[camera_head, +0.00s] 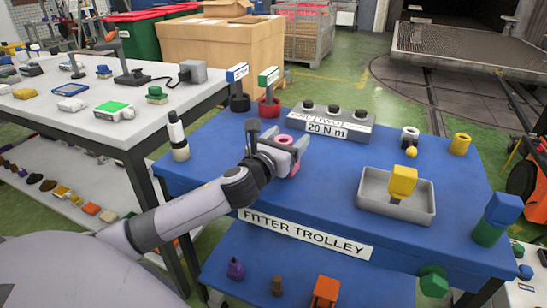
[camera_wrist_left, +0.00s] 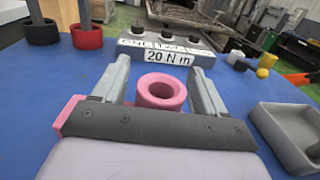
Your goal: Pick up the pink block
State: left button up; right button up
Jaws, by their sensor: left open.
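A pink ring-shaped piece (camera_head: 284,139) with a round hole is on the blue trolley top, in front of the grey "20 N m" block. In the left wrist view the pink ring (camera_wrist_left: 161,90) stands between the two grey fingers, with a gap on each side. More pink (camera_wrist_left: 69,112) shows beside my gripper's dark palm at the left; the palm hides whether it joins the ring. My left gripper (camera_head: 283,155) is open around the ring. My right gripper is not in view.
A grey tray (camera_head: 376,203) with a yellow block (camera_head: 402,181) is to the right. The grey "20 N m" block (camera_head: 330,124) stands behind. The blue top between gripper and tray is clear.

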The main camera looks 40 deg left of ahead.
pick_arm(q)
jog(key=c, duration=1.3)
